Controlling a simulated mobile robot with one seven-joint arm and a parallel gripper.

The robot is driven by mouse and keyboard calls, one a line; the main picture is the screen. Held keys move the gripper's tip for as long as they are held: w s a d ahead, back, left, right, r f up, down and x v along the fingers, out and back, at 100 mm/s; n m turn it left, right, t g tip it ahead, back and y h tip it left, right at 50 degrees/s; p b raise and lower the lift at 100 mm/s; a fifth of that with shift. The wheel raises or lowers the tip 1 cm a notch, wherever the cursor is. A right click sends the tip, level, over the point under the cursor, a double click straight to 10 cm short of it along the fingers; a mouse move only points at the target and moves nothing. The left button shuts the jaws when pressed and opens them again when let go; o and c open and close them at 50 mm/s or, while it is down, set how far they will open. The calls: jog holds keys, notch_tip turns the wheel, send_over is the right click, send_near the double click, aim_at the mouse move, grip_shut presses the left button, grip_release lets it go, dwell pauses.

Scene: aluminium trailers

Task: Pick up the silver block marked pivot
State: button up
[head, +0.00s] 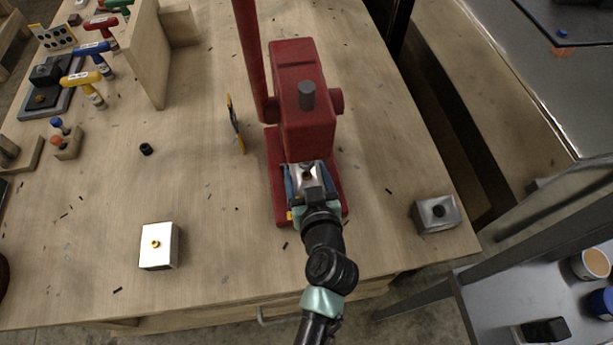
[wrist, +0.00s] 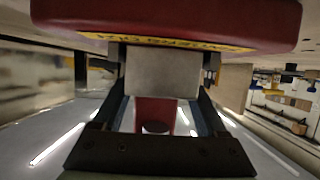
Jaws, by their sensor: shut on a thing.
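My gripper (head: 307,188) is at the front of a red machine (head: 306,120), over its red base. It is shut on a silver block (head: 309,173), with a blue-grey finger on each side. In the wrist view the block's plain grey face (wrist: 162,72) sits between the fingertips, close under a red part with yellow lettering (wrist: 180,41). I cannot read a pivot mark on it. A second silver block with a brass centre (head: 159,247) stands at the left front of the bench. A third with a dark hole (head: 436,214) stands at the right edge.
The red machine's long lever (head: 249,45) rises at the back left. A thin yellow-and-dark plate (head: 235,124) stands left of the machine, with a small black ring (head: 146,149) farther left. Coloured T-handle tools (head: 88,78) lie at the far left. Bench between the left block and machine is mostly clear.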

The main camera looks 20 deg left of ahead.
jog(key=shift+r, duration=0.1)
grip_shut()
jog(key=shift+r, duration=1.6)
jog(key=shift+s+d+r, duration=0.1)
jog(key=shift+s+d, duration=0.05)
jog(key=s+d+b, duration=0.1)
jog(key=s+d, duration=0.2)
jog(key=s, duration=0.1)
jog(key=s+d+b, duration=0.2)
jog(key=s+d, duration=0.1)
jog(key=s, duration=0.2)
jog(key=s+d+b, duration=0.2)
jog(key=s+d, duration=0.1)
jog(key=s, duration=0.1)
jog(key=shift+s+d, duration=0.1)
jog(key=shift+s, duration=0.2)
jog(key=shift+s+d, duration=0.3)
jog(key=shift+s, duration=0.15)
